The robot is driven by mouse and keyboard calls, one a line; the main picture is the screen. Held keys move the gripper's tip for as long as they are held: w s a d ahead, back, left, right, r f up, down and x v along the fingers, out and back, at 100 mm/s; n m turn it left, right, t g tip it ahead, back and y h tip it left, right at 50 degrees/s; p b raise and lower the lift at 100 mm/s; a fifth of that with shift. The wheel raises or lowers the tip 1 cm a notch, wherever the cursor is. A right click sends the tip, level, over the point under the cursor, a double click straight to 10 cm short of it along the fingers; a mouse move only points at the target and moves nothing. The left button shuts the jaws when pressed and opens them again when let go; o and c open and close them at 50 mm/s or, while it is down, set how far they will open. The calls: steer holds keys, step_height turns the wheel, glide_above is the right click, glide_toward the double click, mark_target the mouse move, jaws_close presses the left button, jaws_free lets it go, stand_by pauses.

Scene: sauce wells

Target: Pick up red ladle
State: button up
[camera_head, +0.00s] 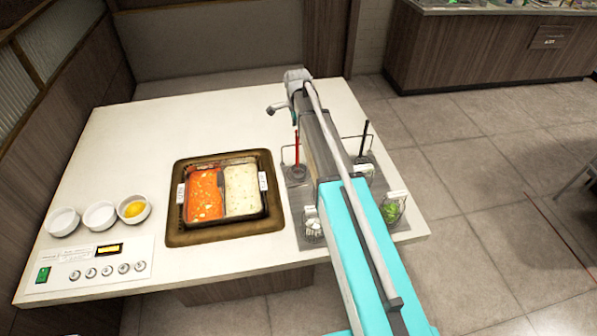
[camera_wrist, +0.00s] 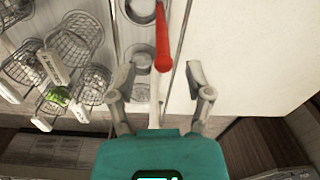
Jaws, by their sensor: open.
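The red ladle's handle (camera_wrist: 162,38) shows in the wrist view, upright above a round steel holder, between and just beyond my fingers. My gripper (camera_wrist: 158,78) is open, with one finger on each side and nothing between the tips that I can see it touching. In the head view the red handle (camera_head: 297,148) stands at the left side of the rack, beside my arm. The ladle's bowl is hidden.
A divided pot (camera_head: 222,222) with red and white broth sits in the counter (camera_head: 150,120). A dark-handled ladle (camera_head: 363,138) stands right of my arm. Wire baskets (camera_wrist: 75,38) crowd the left of the wrist view. Three white bowls (camera_head: 99,215) stand far left.

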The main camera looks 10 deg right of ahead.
mark_target(297, 142)
steer(key=shift+w+f+b, duration=0.2)
steer(key=shift+f+b, duration=2)
steer(key=shift+f, duration=0.2)
jaws_close()
